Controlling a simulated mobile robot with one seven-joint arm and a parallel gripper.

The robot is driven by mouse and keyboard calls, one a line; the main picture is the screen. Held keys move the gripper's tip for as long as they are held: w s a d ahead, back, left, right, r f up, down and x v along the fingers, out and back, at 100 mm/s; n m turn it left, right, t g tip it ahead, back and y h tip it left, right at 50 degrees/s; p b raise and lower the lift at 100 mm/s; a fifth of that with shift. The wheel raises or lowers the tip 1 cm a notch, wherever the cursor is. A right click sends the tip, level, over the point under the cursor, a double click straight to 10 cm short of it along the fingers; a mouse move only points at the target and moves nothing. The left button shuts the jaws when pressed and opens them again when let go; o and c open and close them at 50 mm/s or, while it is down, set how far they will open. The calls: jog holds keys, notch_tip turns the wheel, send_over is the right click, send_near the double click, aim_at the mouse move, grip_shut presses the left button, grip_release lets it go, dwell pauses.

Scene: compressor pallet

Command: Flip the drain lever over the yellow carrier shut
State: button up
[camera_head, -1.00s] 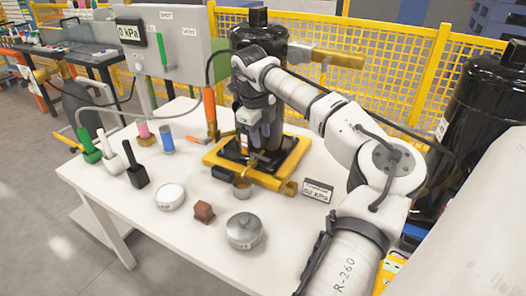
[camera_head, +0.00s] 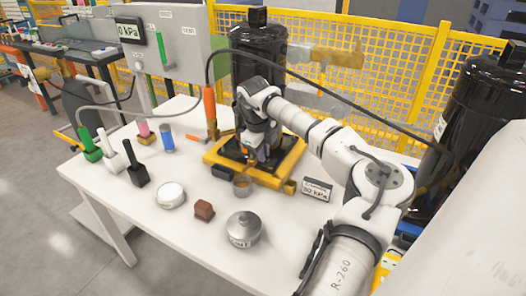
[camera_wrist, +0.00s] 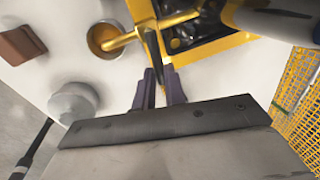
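The yellow carrier (camera_head: 226,154) lies on the white table around the foot of the black equipment; its frame also shows in the wrist view (camera_wrist: 220,47). A brass drain pipe (camera_wrist: 165,23) runs from the carrier to a round cup (camera_wrist: 103,39), also in the head view (camera_head: 243,188). A thin dark bar, probably the drain lever (camera_wrist: 152,48), stands out from the pipe toward my gripper. My gripper (camera_wrist: 160,76) has its purple fingers apart, with a narrow gap and the bar's end near it. I cannot tell whether the fingers touch it. In the head view my gripper (camera_head: 262,152) is low over the carrier.
A silver lidded pot (camera_head: 243,229), a brown block (camera_head: 204,210) and a white round tin (camera_head: 170,195) stand on the front table. A small display (camera_head: 317,190) stands right of the carrier. A tall black tank (camera_head: 258,50) stands behind. Bare table lies front left.

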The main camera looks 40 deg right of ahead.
grip_shut()
jog(key=shift+d+n, duration=0.2)
jog(key=shift+n, duration=0.4)
jog(key=shift+w, duration=0.1)
jog(key=o, duration=0.6)
grip_release()
jog(key=shift+c, duration=0.2)
jog(key=shift+r, duration=0.1)
notch_tip(320, 180, up, 14)
jog(key=s+a+b, duration=0.1)
jog(key=a, duration=0.1)
jog(key=shift+a+f+b, duration=0.25)
jog(key=shift+b, duration=0.05)
